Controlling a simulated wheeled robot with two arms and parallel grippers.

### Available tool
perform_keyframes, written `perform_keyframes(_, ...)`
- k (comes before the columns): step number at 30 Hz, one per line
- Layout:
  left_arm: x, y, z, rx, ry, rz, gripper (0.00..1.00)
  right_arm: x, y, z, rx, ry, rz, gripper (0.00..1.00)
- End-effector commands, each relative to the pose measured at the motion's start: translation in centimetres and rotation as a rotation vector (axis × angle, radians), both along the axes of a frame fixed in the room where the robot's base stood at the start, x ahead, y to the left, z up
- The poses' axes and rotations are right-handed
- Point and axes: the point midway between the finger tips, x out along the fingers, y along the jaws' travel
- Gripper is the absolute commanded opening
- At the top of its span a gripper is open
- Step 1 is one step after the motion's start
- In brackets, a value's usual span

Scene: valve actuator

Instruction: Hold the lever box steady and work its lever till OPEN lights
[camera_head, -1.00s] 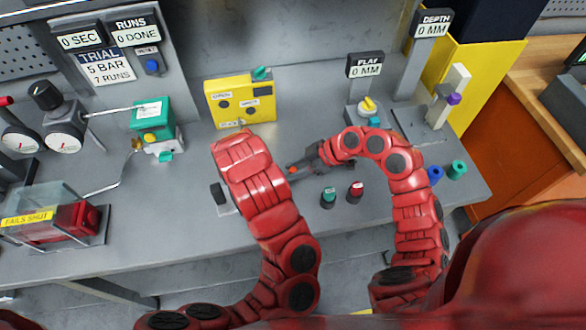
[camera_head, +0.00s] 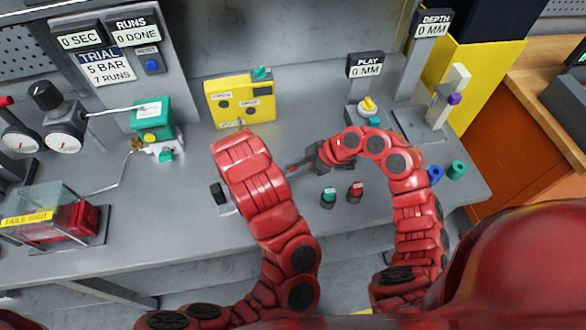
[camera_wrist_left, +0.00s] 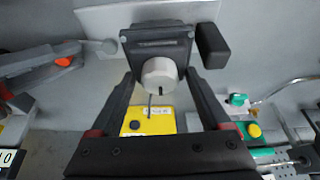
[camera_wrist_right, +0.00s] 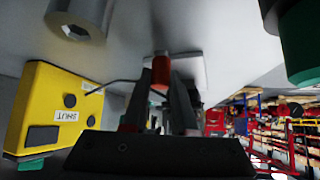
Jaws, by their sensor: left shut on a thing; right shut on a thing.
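The lever box (camera_wrist_left: 157,42) shows in the left wrist view as a dark block with a pale round cap in front. My left gripper (camera_wrist_left: 158,58) is shut on it, one finger on each side; my left arm hides this grip in the head view. The lever (camera_wrist_left: 92,46) runs out to the left from it and ends in an orange-red grip (camera_wrist_right: 160,72). My right gripper (camera_head: 303,163) is shut on that grip. The yellow lamp box (camera_head: 240,100) with OPEN and SHUT labels stands behind; both its lamps look dark.
A pale base plate (camera_wrist_left: 100,18) lies under the lever box, with a black block (camera_wrist_left: 212,46) beside it. Green and red buttons (camera_head: 328,195) (camera_head: 356,190) stand in front of my right gripper. A green unit (camera_head: 152,118) and gauges (camera_head: 64,138) are at left.

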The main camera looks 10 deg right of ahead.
Motion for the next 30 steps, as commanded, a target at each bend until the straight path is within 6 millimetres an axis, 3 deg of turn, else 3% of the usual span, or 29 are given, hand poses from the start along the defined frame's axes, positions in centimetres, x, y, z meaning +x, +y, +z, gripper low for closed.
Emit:
perform_keyframes(20, 0.0, 0.0, 0.0, 0.001, 0.000, 0.001, 0.00, -0.2, 0.0, 0.0, -0.001, 0.000, -0.010, 0.00)
perform_keyframes(30, 0.0, 0.0, 0.0, 0.000, 0.000, 0.001, 0.00, -1.4, 0.1, -0.3, -0.005, 0.004, -0.178, 0.00)
